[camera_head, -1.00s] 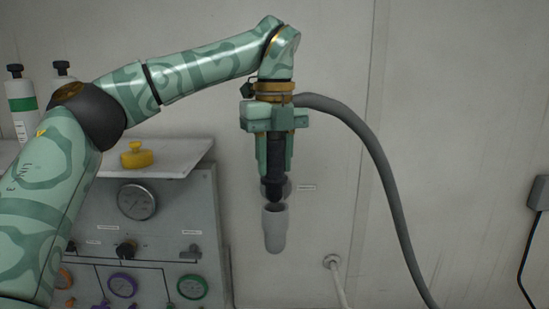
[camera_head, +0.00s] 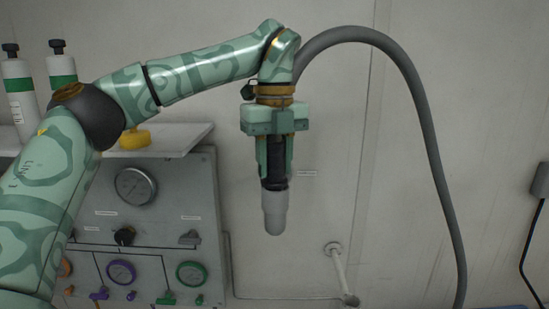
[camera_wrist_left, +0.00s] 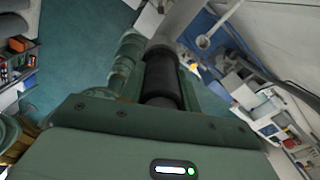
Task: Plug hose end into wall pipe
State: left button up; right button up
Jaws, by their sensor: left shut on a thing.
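My left gripper (camera_head: 273,172) is shut on the black hose end (camera_head: 274,148), which points straight down. My right gripper is not in view.
The grey hose (camera_head: 425,125) arches up from behind the gripper and falls at right. The gauge panel (camera_head: 155,215) stands left of the pipe, with a yellow object (camera_head: 134,139) on top. A thin white wall pipe (camera_head: 338,265) is at lower right. Bare wall lies between.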

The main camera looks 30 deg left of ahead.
pick_arm(q)
jog(key=shift+f, duration=0.3)
jog(key=o, duration=1.1)
jog(key=shift+r, duration=0.1)
jog(key=shift+o, duration=0.2)
notch_tip(320, 180, up, 16)
jog(key=p, duration=0.3)
jog(key=shift+r, duration=0.15)
